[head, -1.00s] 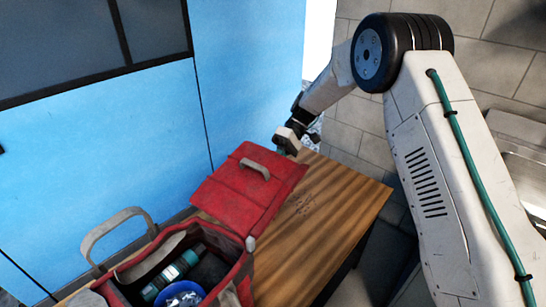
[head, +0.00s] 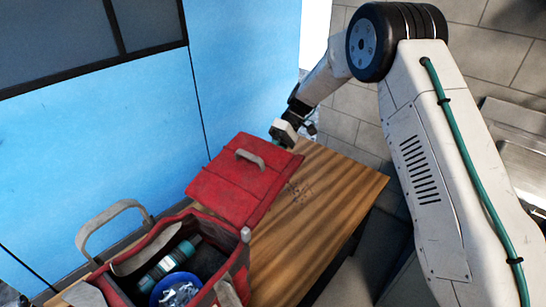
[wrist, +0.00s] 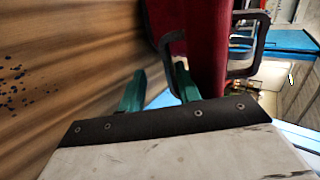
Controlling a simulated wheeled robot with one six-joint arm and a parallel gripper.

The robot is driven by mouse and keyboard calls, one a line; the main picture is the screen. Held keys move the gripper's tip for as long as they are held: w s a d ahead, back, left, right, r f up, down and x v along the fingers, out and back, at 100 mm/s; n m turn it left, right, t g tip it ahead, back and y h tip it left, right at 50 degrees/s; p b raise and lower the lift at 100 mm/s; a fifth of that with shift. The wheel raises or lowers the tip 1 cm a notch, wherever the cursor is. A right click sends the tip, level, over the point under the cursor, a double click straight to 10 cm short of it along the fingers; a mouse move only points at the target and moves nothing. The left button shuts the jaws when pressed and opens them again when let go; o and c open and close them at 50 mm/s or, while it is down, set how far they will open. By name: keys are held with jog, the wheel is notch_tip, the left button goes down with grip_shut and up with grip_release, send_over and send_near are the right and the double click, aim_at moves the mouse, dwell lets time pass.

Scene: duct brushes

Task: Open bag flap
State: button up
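The red bag (head: 239,278) sits at the lower left of the head view, its top open. Its red flap (head: 222,187) is folded back away from the opening, over the wooden table, with a grey handle (head: 250,158) on its upper face. In the wrist view the flap (wrist: 205,50) and its handle (wrist: 262,45) show right of the fingers. My gripper (head: 276,137) is at the flap's far edge. Whether a finger touches the flap is unclear.
A teal bottle (head: 172,263) and a blue bowl (head: 176,289) are inside the bag. A grey carrying loop (head: 112,213) rises at its left. A blue wall (head: 95,150) stands behind.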

jog(key=v, duration=0.8)
